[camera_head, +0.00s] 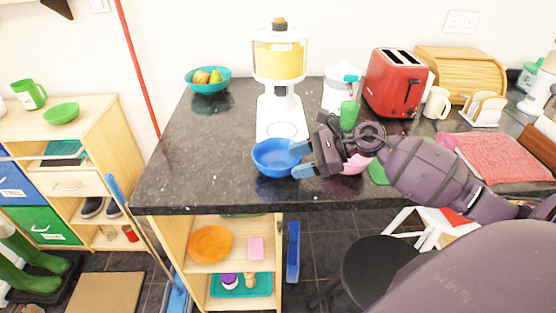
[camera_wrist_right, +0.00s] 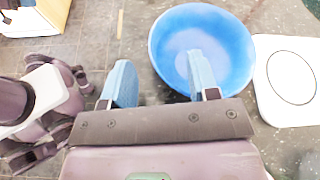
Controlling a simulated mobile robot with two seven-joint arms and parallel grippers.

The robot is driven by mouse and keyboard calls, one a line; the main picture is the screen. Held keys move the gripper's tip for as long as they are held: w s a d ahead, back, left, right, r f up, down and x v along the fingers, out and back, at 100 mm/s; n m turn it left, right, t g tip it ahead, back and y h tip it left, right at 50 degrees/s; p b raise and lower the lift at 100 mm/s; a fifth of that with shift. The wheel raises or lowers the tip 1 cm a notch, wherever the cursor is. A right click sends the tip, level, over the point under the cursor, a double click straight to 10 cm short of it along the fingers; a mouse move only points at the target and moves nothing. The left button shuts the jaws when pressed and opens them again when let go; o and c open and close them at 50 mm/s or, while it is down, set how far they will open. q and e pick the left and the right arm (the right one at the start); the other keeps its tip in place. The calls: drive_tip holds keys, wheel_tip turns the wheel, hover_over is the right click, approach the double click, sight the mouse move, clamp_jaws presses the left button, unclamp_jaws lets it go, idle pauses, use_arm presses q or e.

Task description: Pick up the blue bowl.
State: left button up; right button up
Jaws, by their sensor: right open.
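The blue bowl (camera_head: 272,158) sits upright on the dark granite counter near its front edge, and looks empty. It also shows in the right wrist view (camera_wrist_right: 225,45). My right gripper (camera_head: 301,159) is open at the bowl's right side, with its blue fingertips pointing left toward it. In the right wrist view one finger of the gripper (camera_wrist_right: 160,65) overlaps the bowl's inside and the other lies outside the rim. I cannot tell whether either finger touches the bowl. My left gripper is not in view.
A dispenser with a white base (camera_head: 283,112) stands right behind the bowl. A pink object (camera_head: 357,164) is partly hidden by my right gripper. A teal fruit bowl (camera_head: 208,87) and red toaster (camera_head: 392,83) stand farther back. The counter's left side (camera_head: 190,150) is clear.

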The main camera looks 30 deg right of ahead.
drive_tip(key=shift+x, duration=1.7)
clamp_jaws()
